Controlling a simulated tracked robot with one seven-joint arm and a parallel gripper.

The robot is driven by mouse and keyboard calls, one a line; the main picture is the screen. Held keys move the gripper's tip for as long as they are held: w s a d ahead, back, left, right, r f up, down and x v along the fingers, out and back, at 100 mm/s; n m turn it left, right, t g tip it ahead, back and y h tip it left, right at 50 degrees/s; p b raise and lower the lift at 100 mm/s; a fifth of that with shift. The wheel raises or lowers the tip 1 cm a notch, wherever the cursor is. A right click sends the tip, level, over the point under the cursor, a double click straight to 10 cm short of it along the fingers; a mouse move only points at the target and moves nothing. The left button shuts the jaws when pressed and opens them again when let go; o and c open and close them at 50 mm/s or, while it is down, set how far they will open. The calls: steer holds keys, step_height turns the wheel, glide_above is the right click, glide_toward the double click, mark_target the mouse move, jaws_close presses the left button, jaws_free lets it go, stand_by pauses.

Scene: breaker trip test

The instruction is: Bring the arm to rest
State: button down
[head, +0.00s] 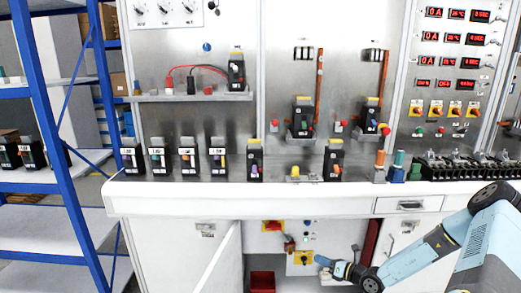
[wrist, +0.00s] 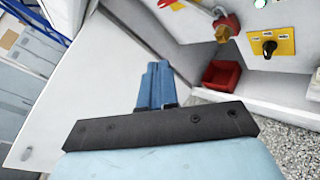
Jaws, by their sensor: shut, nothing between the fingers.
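My arm comes in from the right in the head view, light blue with dark joints. My gripper (head: 322,261) is low in front of the open cabinet under the bench. In the wrist view my gripper (wrist: 157,68) shows its two blue fingers together, with nothing between them. It points toward the cabinet opening, apart from the panel. The white cabinet door (head: 222,262) stands open to the left of my gripper. It also shows in the wrist view (wrist: 85,85).
A red bin (head: 262,281) sits low in the cabinet. A yellow-plated rotary switch (wrist: 268,46) and a red padlock-like item (wrist: 226,27) are on the panel. The white bench (head: 290,197) holds several breakers above. A blue shelf rack (head: 50,110) stands left.

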steer(key=s+a+r+n+g+h, duration=0.1)
steer(key=s+a+r+n+g, duration=0.2)
steer(key=r+n, duration=0.55)
steer(key=s+a+r+n+g+h, duration=0.15)
steer(key=s+r+n+g, duration=0.35)
steer(key=r, duration=0.6)
steer(key=s+a+r+n+g+h, duration=0.1)
steer(key=s+r+n+g+h, duration=0.1)
steer(key=s+r+n, duration=0.5)
steer(key=s+d+r+n+t+h, duration=0.2)
steer(key=s+r+n, duration=0.4)
steer(key=s+r, duration=0.4)
steer(key=s+d+r+n+t+h, duration=0.2)
steer(key=s+r+n+h, duration=0.3)
steer(key=s+r, duration=0.4)
steer(key=shift+s+d+r+n+t, duration=0.4)
steer(key=shift+r+n, duration=0.25)
steer(key=shift+r, duration=1.5)
steer(key=c, duration=1.9)
jaws_free()
steer(key=shift+h, duration=0.25)
